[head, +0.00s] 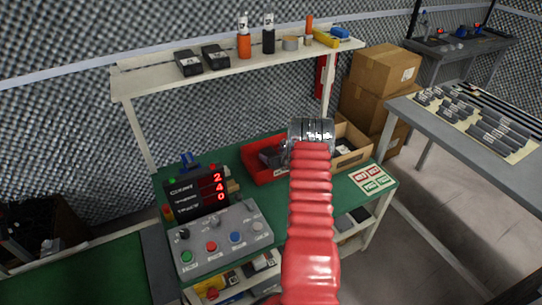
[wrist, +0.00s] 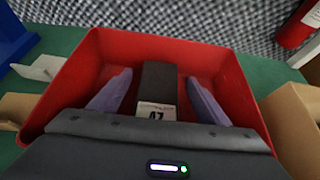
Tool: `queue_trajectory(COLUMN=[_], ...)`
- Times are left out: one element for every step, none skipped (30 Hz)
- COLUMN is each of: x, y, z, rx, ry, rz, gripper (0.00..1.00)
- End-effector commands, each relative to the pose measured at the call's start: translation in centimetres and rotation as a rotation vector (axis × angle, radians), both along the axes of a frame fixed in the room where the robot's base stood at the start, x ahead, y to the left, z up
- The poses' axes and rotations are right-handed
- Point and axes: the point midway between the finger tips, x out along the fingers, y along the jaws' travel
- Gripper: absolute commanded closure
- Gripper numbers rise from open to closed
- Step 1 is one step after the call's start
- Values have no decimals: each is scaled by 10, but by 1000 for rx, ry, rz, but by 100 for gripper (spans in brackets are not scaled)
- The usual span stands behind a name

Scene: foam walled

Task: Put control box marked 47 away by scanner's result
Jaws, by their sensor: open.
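The control box marked 47 (wrist: 160,82) is dark grey with a white label and sits in the red bin (wrist: 72,75). My gripper (wrist: 157,78) is open, its two purple-grey fingers inside the bin, one on each side of the box. There is a gap between each finger and the box. In the head view the red bin (head: 253,174) stands on the green bench, and my gripper (head: 311,128) and red arm hide its right part. A display (head: 197,195) on the bench reads 2, 4 and 0 in red. I cannot pick out a scanner for certain.
A cardboard bin (head: 349,150) stands right of the red one. A button panel (head: 222,240) fills the front left of the bench. A card with red and green marks (head: 372,178) lies at the right. A shelf (head: 150,78) with bottles and boxes runs above.

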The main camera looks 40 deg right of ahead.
Motion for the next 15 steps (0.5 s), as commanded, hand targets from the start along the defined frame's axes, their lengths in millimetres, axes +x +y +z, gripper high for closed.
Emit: queue_trajectory(x=[-6, -6, -6, -6, -6, -6, -6, -6, -6, -8, -11, -15, -17, -20, -24], y=[4, 4, 4, 4, 4, 4, 4, 4, 4, 5, 5, 6, 7, 7, 9], z=[-13, -13, -12, -11, -10, -8, -6, -4, 1, 2, 4, 7, 9, 12, 15], rx=[6, 7, 7, 7, 7, 7, 7, 7, 6, 8, 7, 7, 8, 7, 7], ry=[22, 22, 22, 23, 23, 23, 23, 22, 21, 21, 21, 19, 17, 16, 15], rz=[0, 1, 1, 1, 1, 1, 1, 1, 3, 2, 1, 0, 0, 0, 0], gripper=[30, 30, 30, 30, 30, 30, 30, 30, 30, 30, 30, 30, 30, 30, 30])
